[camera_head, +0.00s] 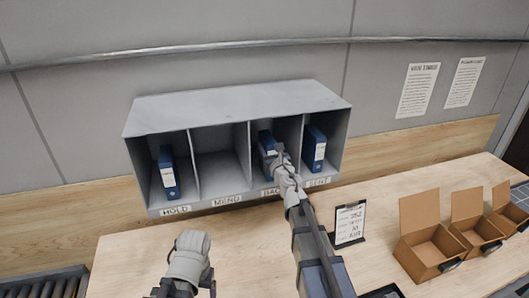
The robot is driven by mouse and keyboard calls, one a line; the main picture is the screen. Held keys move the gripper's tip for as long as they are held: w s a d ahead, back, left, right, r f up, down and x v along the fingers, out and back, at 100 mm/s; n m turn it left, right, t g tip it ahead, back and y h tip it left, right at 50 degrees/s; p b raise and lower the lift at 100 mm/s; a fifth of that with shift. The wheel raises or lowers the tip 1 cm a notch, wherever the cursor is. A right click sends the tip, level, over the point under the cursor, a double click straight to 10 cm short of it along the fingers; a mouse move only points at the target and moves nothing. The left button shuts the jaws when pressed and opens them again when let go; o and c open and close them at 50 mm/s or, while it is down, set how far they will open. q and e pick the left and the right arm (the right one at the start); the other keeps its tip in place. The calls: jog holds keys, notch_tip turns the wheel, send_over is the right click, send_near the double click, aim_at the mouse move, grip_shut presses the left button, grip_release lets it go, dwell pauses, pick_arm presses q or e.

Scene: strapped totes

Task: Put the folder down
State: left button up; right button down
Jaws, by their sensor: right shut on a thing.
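A grey rack (240,105) with open compartments sits on the bench against the wall. My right gripper (279,152) is shut on a blue folder (264,138) at the third compartment from the left. The folder stands roughly upright there; the gripper hides part of it, and I cannot tell whether its base touches the compartment floor. My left gripper (188,262) is low in front of the rack, away from the folders; its fingers do not show clearly.
Blue folders stand in the HOLD compartment (168,173) and the rightmost compartment (315,148). The MEND compartment (219,170) is empty. A clipboard (350,223) and open cardboard boxes (429,247) are on the right of the bench. A roller conveyor (45,287) is at lower left.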

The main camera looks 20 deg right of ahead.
jog(key=shift+s+d, duration=0.15)
jog(key=shift+d, duration=0.1)
jog(key=shift+c, duration=1.6)
grip_release()
jog(key=shift+a, duration=0.15)
